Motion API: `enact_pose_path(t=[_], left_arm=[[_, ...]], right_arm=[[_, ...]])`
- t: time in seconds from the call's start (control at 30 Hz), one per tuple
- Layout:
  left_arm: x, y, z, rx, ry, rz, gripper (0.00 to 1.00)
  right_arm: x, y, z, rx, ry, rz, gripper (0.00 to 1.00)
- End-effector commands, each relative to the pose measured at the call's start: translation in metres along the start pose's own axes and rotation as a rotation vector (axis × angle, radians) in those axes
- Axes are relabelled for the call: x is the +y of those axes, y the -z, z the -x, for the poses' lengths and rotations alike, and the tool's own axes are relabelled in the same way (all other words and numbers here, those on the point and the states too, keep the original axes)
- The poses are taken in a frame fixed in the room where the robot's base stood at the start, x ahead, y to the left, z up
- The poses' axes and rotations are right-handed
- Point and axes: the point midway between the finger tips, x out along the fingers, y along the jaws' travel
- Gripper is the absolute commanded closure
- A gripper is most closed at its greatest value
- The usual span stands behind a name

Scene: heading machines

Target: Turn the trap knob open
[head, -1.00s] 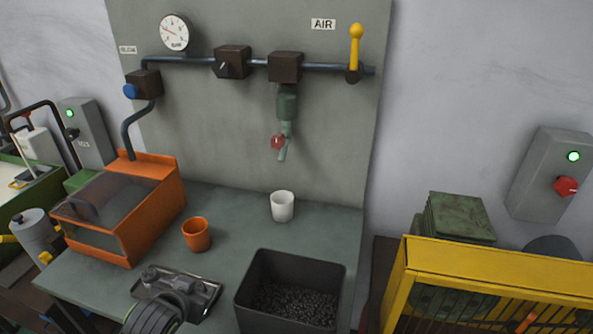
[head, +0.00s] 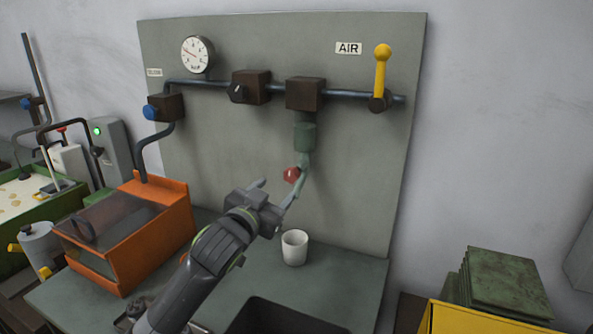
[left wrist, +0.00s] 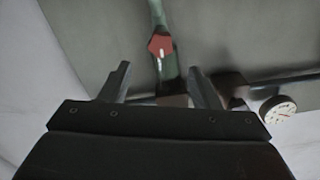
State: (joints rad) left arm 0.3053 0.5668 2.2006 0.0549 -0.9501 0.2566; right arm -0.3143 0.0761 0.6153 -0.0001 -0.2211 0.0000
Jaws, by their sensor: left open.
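The red trap knob (head: 291,174) sits on the green trap (head: 305,133) that hangs from the air pipe on the grey panel. My left gripper (head: 275,190) is open and empty, just below and left of the knob, its fingers pointing up toward it. In the left wrist view the red knob (left wrist: 160,46) shows a pale mark and lies beyond the gap between the two open fingertips (left wrist: 160,68). I see no contact between the fingers and the knob. My right gripper is not in view.
A white cup (head: 294,248) stands on the bench below the trap. A dark bin (head: 275,318) is at the bench's front. An orange box (head: 155,215) stands left of my arm. A yellow lever (head: 381,70) is on the pipe's right end.

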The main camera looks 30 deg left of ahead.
Motion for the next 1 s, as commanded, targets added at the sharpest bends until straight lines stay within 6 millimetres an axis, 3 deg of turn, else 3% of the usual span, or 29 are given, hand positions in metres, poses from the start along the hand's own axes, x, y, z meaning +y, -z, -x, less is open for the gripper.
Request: enact_pose_path(t=[0.27, 0.6, 1.0], left_arm=[[0.0, 0.001, -0.049, -0.001, 0.001, 0.002, 0.43], [0.0, 0.001, -0.099, -0.002, 0.0, 0.001, 0.43], [0.0, -0.001, -0.119, -0.002, 0.0, -0.001, 0.43]], right_arm=[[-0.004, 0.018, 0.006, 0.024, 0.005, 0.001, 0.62], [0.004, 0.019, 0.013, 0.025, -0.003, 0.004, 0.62], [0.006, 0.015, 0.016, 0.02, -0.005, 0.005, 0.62]])
